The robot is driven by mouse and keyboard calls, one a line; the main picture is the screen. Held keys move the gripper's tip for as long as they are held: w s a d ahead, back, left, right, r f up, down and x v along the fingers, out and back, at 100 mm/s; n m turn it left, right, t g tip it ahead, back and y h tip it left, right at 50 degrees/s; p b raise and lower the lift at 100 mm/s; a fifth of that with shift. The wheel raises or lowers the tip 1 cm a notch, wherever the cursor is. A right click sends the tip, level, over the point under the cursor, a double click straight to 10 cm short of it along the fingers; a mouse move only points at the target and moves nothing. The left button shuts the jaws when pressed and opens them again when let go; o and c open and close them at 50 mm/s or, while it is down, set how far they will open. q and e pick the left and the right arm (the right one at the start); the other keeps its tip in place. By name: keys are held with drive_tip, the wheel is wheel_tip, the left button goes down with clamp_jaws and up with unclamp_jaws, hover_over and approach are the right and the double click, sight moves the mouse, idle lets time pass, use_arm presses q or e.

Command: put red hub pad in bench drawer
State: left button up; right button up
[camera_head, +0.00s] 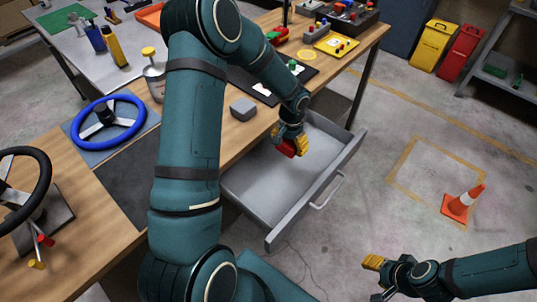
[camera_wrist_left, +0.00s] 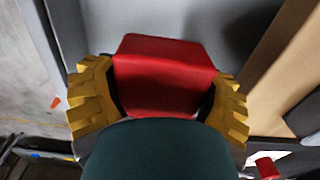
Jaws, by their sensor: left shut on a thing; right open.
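The red hub pad (camera_wrist_left: 160,72) is held between the yellow fingers of my left gripper (camera_head: 291,146). I cannot tell whether the pad touches the drawer floor. In the left wrist view the pad fills the gap between both fingers. My right gripper (camera_head: 374,277) is open and empty, low at the bottom right, away from the drawer.
A grey block (camera_head: 243,108) sits on the wooden bench near the drawer. A blue steering wheel (camera_head: 108,122) and a black one (camera_head: 22,186) stand on the left. My left arm hides the bench middle.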

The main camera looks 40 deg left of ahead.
use_arm(q)
hover_over(285, 165)
wheel_tip(285, 165, down, 7)
drive_tip(key=shift+r+b, duration=0.2)
drive_tip(key=shift+b, duration=0.25)
drive_tip(key=shift+f, duration=2.1)
drive_tip(key=shift+f+b, duration=0.1)
drive_tip(key=shift+b, duration=0.25)
drive_tip(key=o, duration=1)
drive_tip(key=shift+o, duration=0.2)
drive_tip(key=shift+r, duration=0.3)
wheel_tip(285, 165, up, 12)
drive_tip(key=shift+f+p, duration=0.2)
drive_tip(key=shift+p, duration=0.75)
